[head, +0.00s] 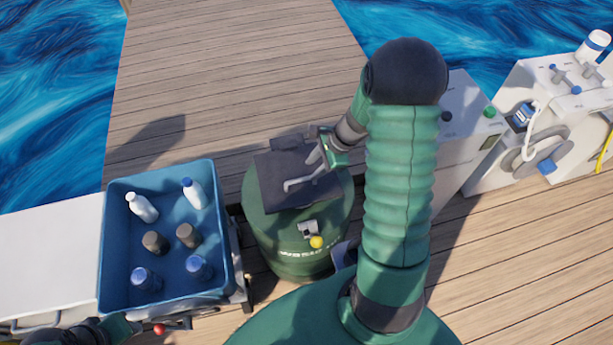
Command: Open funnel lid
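The funnel lid (272,178) is a dark, flat, square-cornered plate on top of a green waste-oil drum (265,232). It looks shut, lying roughly flat. A light grey bent bar, seemingly its handle (298,183), runs across its right part. My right gripper (317,158) is over the lid's right side, close to the bar. Whether its fingers touch or grip the bar cannot be told, since its own wrist covers part of it. My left gripper (130,326) is at the bottom left edge, partly cut off, away from the lid.
White cabinets (462,118) stand to the right. A yellow knob (316,242) sticks out from the drum's front. Wooden decking behind is clear, with water beyond.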

